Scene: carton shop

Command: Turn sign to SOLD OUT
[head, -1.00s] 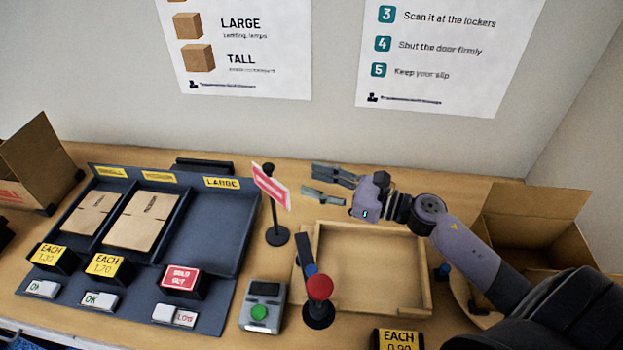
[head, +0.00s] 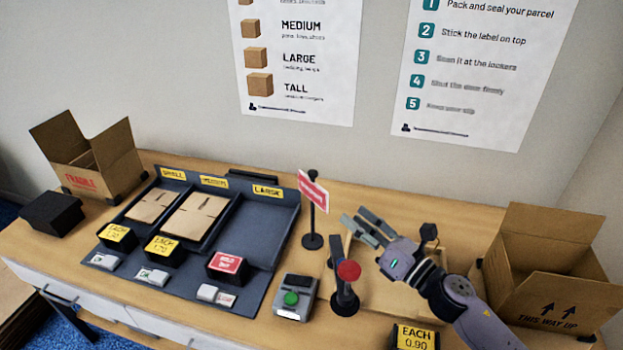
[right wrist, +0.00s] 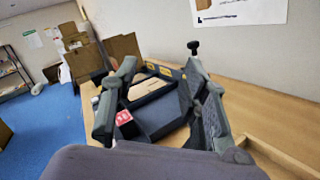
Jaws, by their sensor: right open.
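The sign is a small red-and-white plate (head: 313,192) on a black post with a round foot (head: 312,241). It stands upright just right of the dark carton rack. Its lettering is too small to read. My right gripper (head: 358,226) is open and empty, to the right of the sign and apart from it, over the wooden tray. In the right wrist view, the open fingers (right wrist: 160,68) frame the rack, and a black knob shows by the right fingertip. The sign's plate cannot be made out there. My left gripper is not in view.
The dark rack (head: 262,215) holds flat cartons, with a red SOLD OUT block (head: 228,266) at its front. The wooden tray (head: 379,297) and an open carton (head: 550,265) are at the right.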

